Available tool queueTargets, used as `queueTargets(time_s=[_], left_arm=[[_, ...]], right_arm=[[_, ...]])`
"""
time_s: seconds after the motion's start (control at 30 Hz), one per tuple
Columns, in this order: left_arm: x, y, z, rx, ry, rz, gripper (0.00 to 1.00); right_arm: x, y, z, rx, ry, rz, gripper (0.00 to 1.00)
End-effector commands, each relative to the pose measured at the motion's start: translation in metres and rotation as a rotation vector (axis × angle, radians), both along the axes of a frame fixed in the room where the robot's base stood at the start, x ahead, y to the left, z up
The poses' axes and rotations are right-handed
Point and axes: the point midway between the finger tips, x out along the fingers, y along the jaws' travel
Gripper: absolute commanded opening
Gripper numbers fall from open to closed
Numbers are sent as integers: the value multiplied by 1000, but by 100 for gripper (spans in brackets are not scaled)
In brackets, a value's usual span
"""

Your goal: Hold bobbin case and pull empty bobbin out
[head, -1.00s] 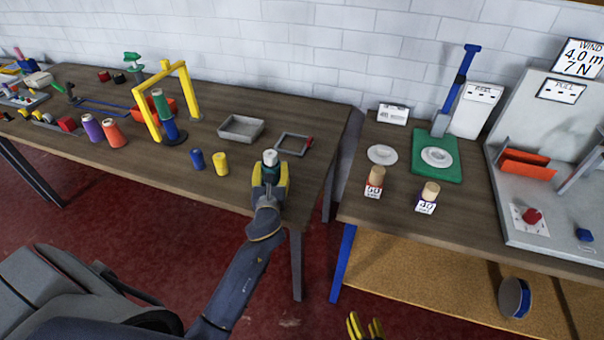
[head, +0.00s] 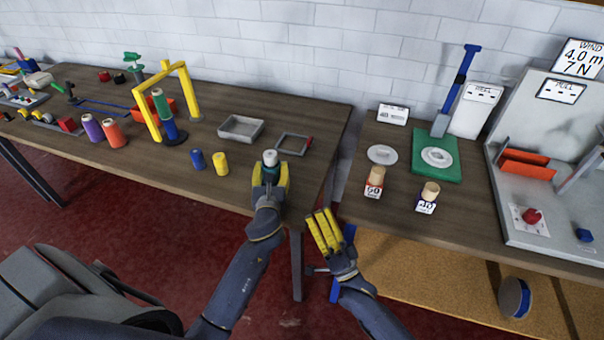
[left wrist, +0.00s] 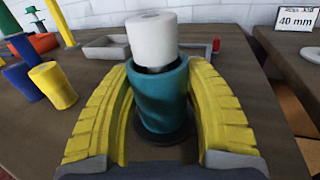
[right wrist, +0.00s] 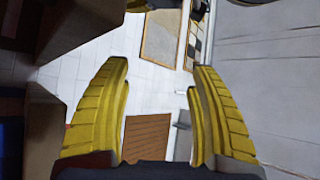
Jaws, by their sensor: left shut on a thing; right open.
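The bobbin case is a teal cylinder (left wrist: 161,92) on a dark round base (left wrist: 165,135) on the left table. A white bobbin (left wrist: 152,38) stands upright out of its top; in the head view the bobbin (head: 270,157) shows above my left gripper. My left gripper (head: 270,178) is shut on the teal case, one yellow finger on each side in the left wrist view. My right gripper (head: 322,228) is open and empty, in front of the gap between the two tables, right of and nearer than the case. The right wrist view shows nothing between its fingers (right wrist: 160,85).
A blue spool (head: 197,160) and a yellow spool (head: 220,164) stand left of the case. A grey tray (head: 241,128) and a square frame (head: 293,143) lie behind it. A yellow arch (head: 190,95) is further left. The right table holds two labelled wooden-topped pieces (head: 375,180).

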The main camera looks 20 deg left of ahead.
Motion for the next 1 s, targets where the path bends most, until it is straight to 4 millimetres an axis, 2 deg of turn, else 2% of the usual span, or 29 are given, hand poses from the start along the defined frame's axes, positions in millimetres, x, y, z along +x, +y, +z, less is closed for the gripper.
queueTargets(time_s=[0.03,0.1,0.4,0.7,1.0], left_arm=[[0,0,0,0,0,0,21],[0,0,0,0,0,0,21],[0,0,0,0,0,0,21],[0,0,0,0,0,0,21],[0,0,0,0,0,0,21]], right_arm=[[2,11,13,-31,-44,34,61],[5,26,23,-98,-96,70,61],[24,71,40,-442,-344,140,61],[54,85,49,-717,-548,120,61],[73,86,54,-841,-640,89,61]])
